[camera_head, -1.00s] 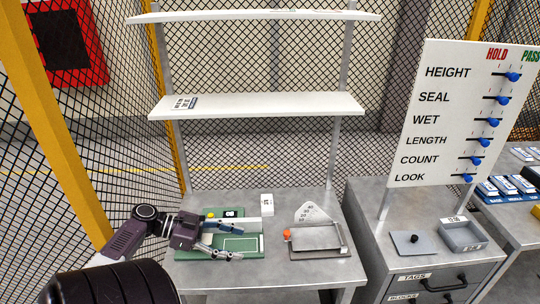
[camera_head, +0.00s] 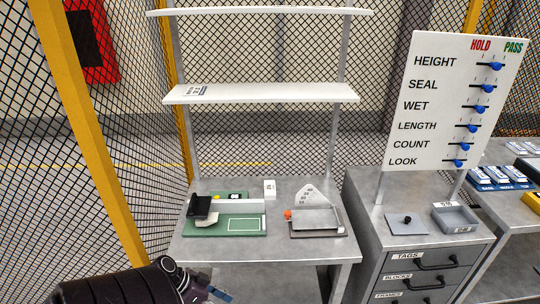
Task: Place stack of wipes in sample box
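My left gripper (camera_head: 212,294) is low at the bottom edge, in front of the bench and apart from everything on it; its fingers are small and partly cut off, so their opening is unclear. My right gripper is not in view. White-and-blue packs (camera_head: 487,184) lie in a blue tray on the right table; I cannot tell which thing is the stack of wipes.
A green fixture (camera_head: 229,236) on the bench bears a black block (camera_head: 201,207) with a pale piece by it. A grey gauge (camera_head: 315,221) and a small white box (camera_head: 269,188) are nearby. A grey plate (camera_head: 405,223) and slider board (camera_head: 447,105) stand on the cabinet.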

